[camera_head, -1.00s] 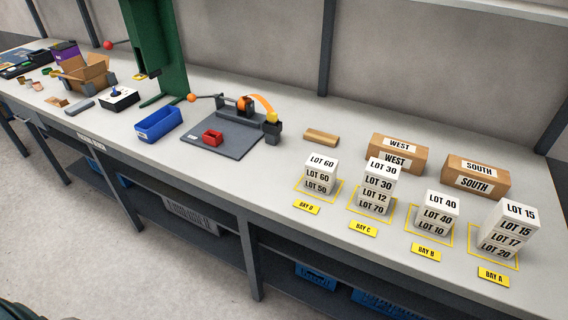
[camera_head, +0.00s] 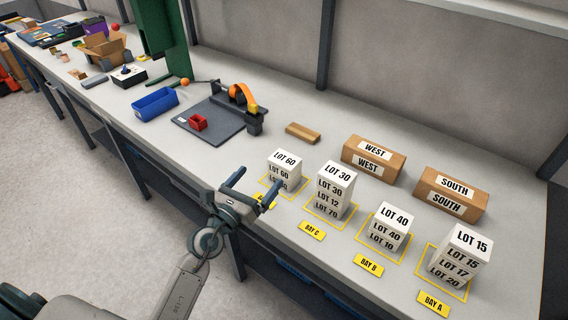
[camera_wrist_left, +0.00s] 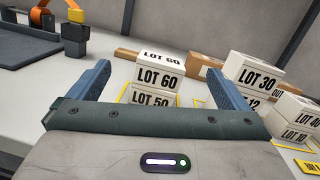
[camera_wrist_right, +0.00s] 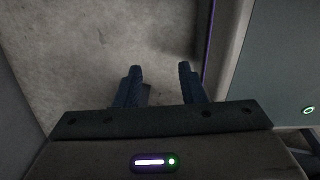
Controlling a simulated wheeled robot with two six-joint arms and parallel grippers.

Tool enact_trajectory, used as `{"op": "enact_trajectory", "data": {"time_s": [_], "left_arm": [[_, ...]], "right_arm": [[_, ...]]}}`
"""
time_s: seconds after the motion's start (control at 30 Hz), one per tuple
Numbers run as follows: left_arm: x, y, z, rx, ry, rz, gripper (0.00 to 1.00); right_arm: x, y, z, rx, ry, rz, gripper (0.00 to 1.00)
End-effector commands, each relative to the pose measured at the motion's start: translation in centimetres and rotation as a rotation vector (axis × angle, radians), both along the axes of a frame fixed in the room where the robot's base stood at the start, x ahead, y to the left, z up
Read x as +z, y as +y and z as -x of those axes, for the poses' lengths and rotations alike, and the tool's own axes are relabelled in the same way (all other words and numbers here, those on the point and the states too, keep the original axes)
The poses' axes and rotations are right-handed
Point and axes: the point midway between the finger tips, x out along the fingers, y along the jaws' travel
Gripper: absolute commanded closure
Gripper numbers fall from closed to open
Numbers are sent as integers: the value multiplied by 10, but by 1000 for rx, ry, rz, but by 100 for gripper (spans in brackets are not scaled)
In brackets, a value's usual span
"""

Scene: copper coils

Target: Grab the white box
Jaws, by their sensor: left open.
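White boxes stand in stacks on the workbench. The LOT 60 stack (camera_head: 284,168) in bay D has a LOT 60 box on top; in the left wrist view this top box (camera_wrist_left: 159,75) shows between my fingers, farther off. Other stacks are LOT 30 (camera_head: 334,188) in bay C, LOT 40 (camera_head: 389,229) in bay B and LOT 15 (camera_head: 460,256) in bay A. My left gripper (camera_head: 261,183) is open and empty, in front of the LOT 60 stack and hiding its lower part. My right gripper (camera_wrist_right: 161,70) is open and empty above the floor, outside the head view.
Cardboard boxes marked WEST (camera_head: 374,160) and SOUTH (camera_head: 450,192) stand behind the stacks. A brown block (camera_head: 303,133) lies behind the LOT 60 stack. A grey board (camera_head: 215,128) with a red bin and a blue bin (camera_head: 155,104) are farther left. Bench between them is clear.

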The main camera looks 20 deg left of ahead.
Motion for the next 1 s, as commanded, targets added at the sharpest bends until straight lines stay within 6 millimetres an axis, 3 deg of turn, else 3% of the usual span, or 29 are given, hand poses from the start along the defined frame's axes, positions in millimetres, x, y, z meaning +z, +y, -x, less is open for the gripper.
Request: {"op": "enact_trajectory", "data": {"time_s": [0.1, 0.23, 0.43, 0.67, 0.87, 1.0], "left_arm": [[-17, -6, -7, -33, 39, -143, 2], [-23, -11, -18, -44, 57, -200, 2], [-23, -21, -49, -44, 58, -200, 2], [-21, -27, -67, -45, 57, -200, 2], [-10, -33, -95, -44, 56, -197, 2], [-14, -38, -109, -44, 58, -198, 2]], "right_arm": [[1, -5, -3, 2, -4, 5, 64], [3, -12, -9, 5, -13, 12, 64], [7, -16, -12, 7, -18, 17, 64], [9, -16, -10, 6, -14, 17, 64], [18, -14, -4, 5, -7, 14, 64], [16, -9, -3, 4, -7, 10, 64]]}}
